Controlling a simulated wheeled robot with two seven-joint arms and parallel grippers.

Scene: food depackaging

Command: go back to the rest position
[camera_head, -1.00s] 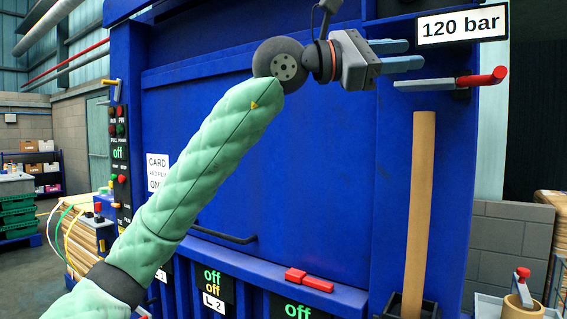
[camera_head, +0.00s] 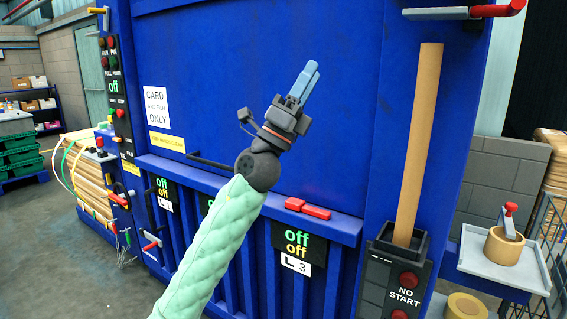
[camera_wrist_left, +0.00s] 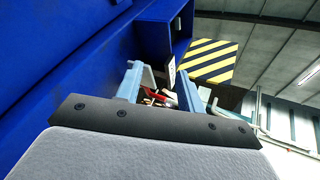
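My left gripper (camera_head: 304,84) is raised in front of the blue baler door, its two light-blue fingers pointing up and slightly right. In the left wrist view, the gripper's fingers (camera_wrist_left: 157,88) stand apart with a gap between them, and nothing is held there. Behind the gap, small red and white things show, too blurred to name. My left arm, in a quilted green sleeve, rises from the bottom of the head view. My right gripper is not in the head view.
The blue baler (camera_head: 330,120) stands close ahead. A cardboard tube (camera_head: 420,140) stands in a black holder at its right. A lever with a red grip (camera_head: 497,9) sticks out at top right. A grey tray (camera_head: 480,262) with a tape roll (camera_head: 503,247) is at right.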

